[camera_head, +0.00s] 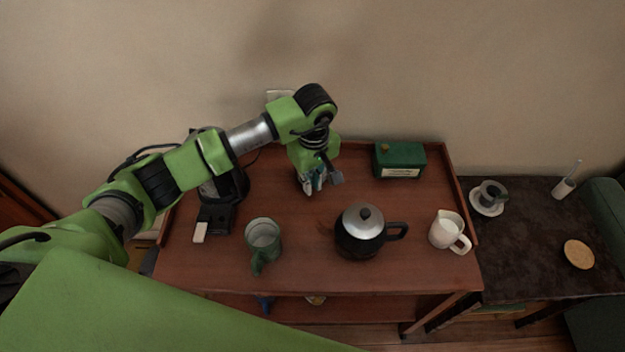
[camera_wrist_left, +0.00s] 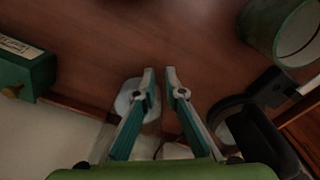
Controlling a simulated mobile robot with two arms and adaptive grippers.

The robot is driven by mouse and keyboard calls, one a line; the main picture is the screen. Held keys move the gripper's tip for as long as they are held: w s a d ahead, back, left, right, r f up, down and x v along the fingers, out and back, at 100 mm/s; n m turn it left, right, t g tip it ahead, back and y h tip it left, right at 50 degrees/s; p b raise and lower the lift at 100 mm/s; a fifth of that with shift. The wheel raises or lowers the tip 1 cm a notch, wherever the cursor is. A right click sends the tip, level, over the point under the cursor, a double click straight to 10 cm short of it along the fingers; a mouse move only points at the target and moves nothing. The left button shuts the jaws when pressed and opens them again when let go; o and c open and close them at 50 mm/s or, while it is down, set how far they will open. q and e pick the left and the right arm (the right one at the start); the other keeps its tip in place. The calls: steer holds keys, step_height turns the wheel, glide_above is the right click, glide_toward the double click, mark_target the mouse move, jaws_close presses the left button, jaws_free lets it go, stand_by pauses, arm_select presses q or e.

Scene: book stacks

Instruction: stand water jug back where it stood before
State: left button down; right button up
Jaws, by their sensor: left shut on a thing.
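My left gripper (camera_head: 311,185) is over the back middle of the brown cabinet top, pointing down. In the left wrist view its fingers (camera_wrist_left: 161,76) are close together, and what is between the tips is hard to see. A green jug-like vessel with a handle (camera_head: 263,236) stands front left, and a white jug (camera_head: 446,231) stands front right. My right gripper is not in view.
A black kettle with a silver lid (camera_head: 364,228) stands front middle. A green box (camera_head: 399,160) is at the back right. A black device (camera_head: 222,205) stands at the left. Raised edges bound the cabinet top (camera_head: 300,270). A dark side table (camera_head: 530,270) holds a cup and saucer.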

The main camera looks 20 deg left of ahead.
arm_select(q)
steer(key=c, duration=2.4)
jaws_free()
steer(key=shift+f, duration=0.1)
steer(key=shift+c, duration=0.2)
steer(key=o, duration=0.3)
steer(key=shift+o, duration=0.2)
steer(key=shift+r, duration=0.35)
step_height(320, 180, up, 12)
steer(key=b, duration=0.2)
steer(key=shift+s+d+f+b, duration=0.15)
steer(key=shift+s+f+b, duration=0.05)
steer(key=shift+s+b, duration=0.15)
